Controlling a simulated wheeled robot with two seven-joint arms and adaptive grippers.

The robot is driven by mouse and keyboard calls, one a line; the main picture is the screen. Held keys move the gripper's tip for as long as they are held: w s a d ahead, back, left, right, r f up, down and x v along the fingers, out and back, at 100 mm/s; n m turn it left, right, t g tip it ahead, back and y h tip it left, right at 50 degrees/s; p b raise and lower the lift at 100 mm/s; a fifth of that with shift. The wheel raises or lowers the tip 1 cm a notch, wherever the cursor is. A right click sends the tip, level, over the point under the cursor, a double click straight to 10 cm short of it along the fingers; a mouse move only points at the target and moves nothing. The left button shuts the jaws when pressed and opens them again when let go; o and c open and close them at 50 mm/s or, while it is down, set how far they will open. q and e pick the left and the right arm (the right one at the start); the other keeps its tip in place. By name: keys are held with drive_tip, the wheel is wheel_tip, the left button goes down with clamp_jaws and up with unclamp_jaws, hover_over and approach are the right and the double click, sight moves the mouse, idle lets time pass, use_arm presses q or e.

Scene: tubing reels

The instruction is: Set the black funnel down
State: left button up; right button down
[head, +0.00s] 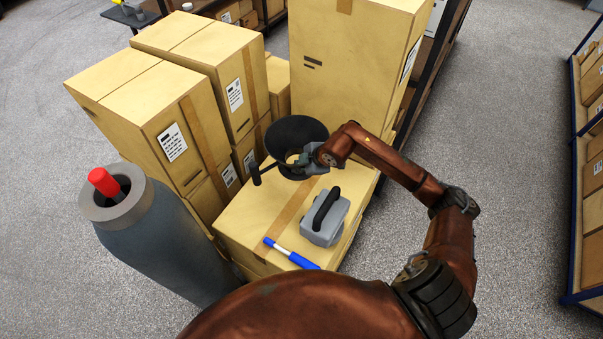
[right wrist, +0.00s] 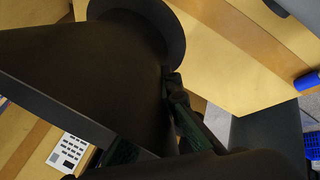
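The black funnel (head: 297,132) is above the front cardboard box, wide mouth facing up in the head view. My right gripper (head: 301,160) is shut on the near side of the funnel. In the right wrist view the funnel (right wrist: 85,75) fills the left half, with the right gripper (right wrist: 175,95) against its wall. I cannot tell whether the funnel's lower end touches the box. My left gripper is not in view.
Taller boxes (head: 345,60) stand behind and left. A grey cylinder (head: 160,235) with a red-topped item stands left.

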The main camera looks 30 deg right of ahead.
drive_tip(key=d+f, duration=0.1)
drive_tip(key=f, duration=0.1)
drive_tip(key=w+d+f, duration=0.1)
drive_tip(key=f, duration=0.2)
drive_tip(key=w+d+f, duration=0.1)
drive_tip(key=f, duration=0.2)
drive_tip(key=shift+w+f, duration=0.15)
drive_tip(key=shift+w, duration=0.1)
drive_tip(key=c, duration=2.2)
unclamp_jaws()
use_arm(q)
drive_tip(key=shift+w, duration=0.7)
use_arm(e)
drive_tip(key=shift+o, duration=0.2)
drive_tip(key=shift+s+d+r, duration=0.15)
drive_tip(key=shift+s+r, duration=0.1)
drive_tip(key=shift+r, duration=0.15)
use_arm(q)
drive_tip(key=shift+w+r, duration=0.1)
use_arm(e)
drive_tip(key=v, duration=1.1)
